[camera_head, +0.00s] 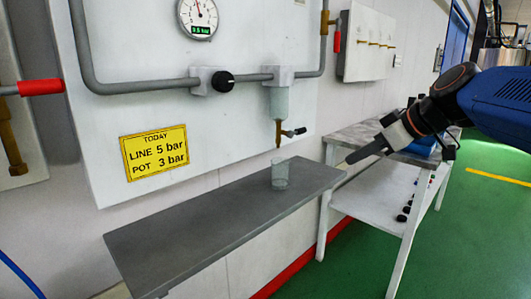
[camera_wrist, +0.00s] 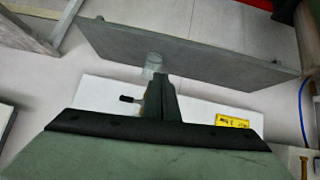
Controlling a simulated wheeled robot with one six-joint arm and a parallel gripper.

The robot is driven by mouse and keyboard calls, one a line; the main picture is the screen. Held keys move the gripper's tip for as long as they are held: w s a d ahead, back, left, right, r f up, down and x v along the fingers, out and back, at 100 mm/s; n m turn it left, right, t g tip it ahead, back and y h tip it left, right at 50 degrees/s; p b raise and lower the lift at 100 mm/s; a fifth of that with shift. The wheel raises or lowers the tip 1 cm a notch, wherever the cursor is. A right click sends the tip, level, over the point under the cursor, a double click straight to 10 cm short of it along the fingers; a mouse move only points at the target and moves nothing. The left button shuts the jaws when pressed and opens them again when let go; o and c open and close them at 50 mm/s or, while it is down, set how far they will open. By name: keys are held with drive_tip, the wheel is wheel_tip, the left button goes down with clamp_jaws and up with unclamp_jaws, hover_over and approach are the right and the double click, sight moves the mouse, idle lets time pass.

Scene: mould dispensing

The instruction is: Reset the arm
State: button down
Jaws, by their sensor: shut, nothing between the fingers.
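My gripper (camera_head: 349,161) is at the right of the head view, its narrow fingers pointing left and a little down. It is shut and empty. In the wrist view its fingers (camera_wrist: 160,82) are together, with the picture looking upside down. A clear cup (camera_head: 280,174) stands upright on the grey shelf (camera_head: 190,231), below the dispensing nozzle (camera_head: 278,133). The cup also shows in the wrist view (camera_wrist: 153,61), just beyond the fingertips in the picture. In the head view the fingertips are to the right of the cup, apart from it, near the shelf's right end.
A pressure gauge (camera_head: 198,16), a black knob (camera_head: 223,80) and a yellow sign (camera_head: 155,152) reading line 5 bar, pot 3 bar are on the wall panel. A white table (camera_head: 378,205) stands behind my gripper. Green floor (camera_head: 460,240) at the right is open.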

drive_tip(key=s+d+f+m+g+h, duration=0.1)
drive_tip(key=s+d+f+m+h, duration=0.2)
drive_tip(key=s+f, duration=0.8)
drive_tip(key=s+d+f+m+g+h, duration=0.1)
drive_tip(key=s+d+f+m+h, duration=0.2)
drive_tip(key=s+f+m, duration=0.3)
drive_tip(key=s+f, duration=0.5)
drive_tip(key=f, duration=0.3)
drive_tip(key=shift+s+d+g, duration=0.2)
drive_tip(key=shift+s+g, duration=0.05)
drive_tip(key=shift+g, duration=0.05)
